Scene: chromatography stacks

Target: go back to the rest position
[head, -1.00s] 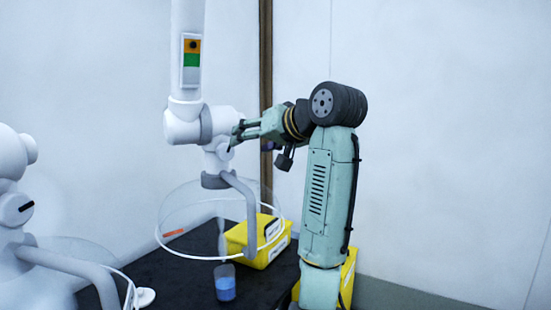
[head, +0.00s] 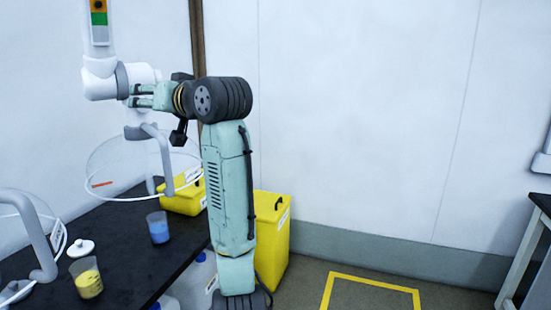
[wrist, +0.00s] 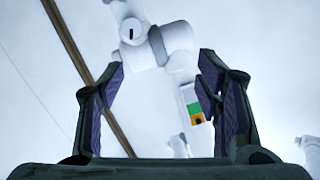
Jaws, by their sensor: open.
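My gripper (head: 135,97) is at the end of my raised green arm, at the left of the head view, pointing left. It is close to a white jointed stand arm (head: 105,80) with an orange and green panel; whether they touch cannot be told there. In the wrist view my gripper (wrist: 160,85) is open, its two purple-padded fingers apart with nothing held between them. The white joint (wrist: 165,45) shows beyond and above the gap, with the green and orange panel (wrist: 194,110) seen near the right finger.
A black table (head: 115,220) holds a beaker of blue liquid (head: 158,228), a beaker of yellow liquid (head: 87,278) and a yellow box (head: 182,203). A yellow bin (head: 272,240) stands behind my arm. Floor at the right is open, with yellow tape (head: 370,282); another table (head: 525,245) stands far right.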

